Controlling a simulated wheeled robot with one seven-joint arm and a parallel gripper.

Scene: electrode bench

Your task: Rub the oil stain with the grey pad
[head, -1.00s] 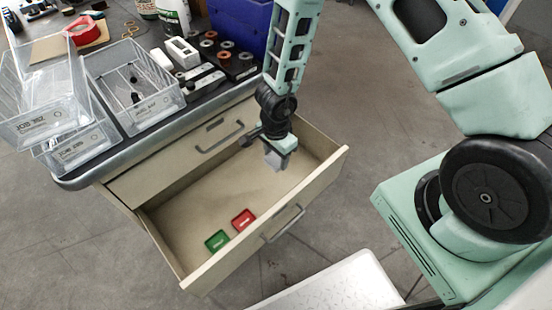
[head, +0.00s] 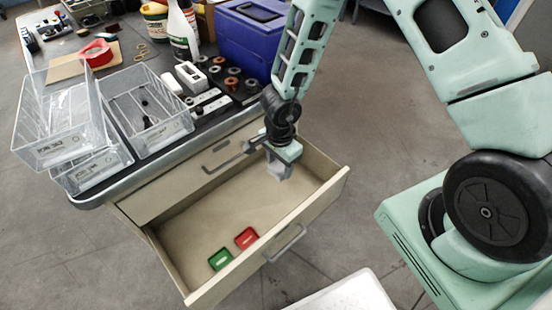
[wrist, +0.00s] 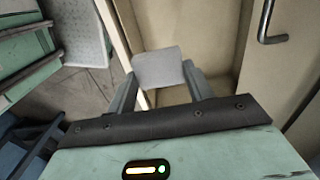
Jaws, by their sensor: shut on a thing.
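My gripper (head: 279,163) is shut on the grey pad (head: 280,172) and holds it over the far right part of the open drawer (head: 205,212). In the wrist view the grey pad (wrist: 158,67) sits between the two fingers of my gripper (wrist: 159,78). Whether the pad touches anything below it, I cannot tell. I cannot make out an oil stain in either view.
Clear bins (head: 150,125) stand on the bench's left corner. A blue box (head: 250,40), a white spray bottle (head: 182,32) and several small parts stand behind. A drawer handle (wrist: 268,25) is near my gripper.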

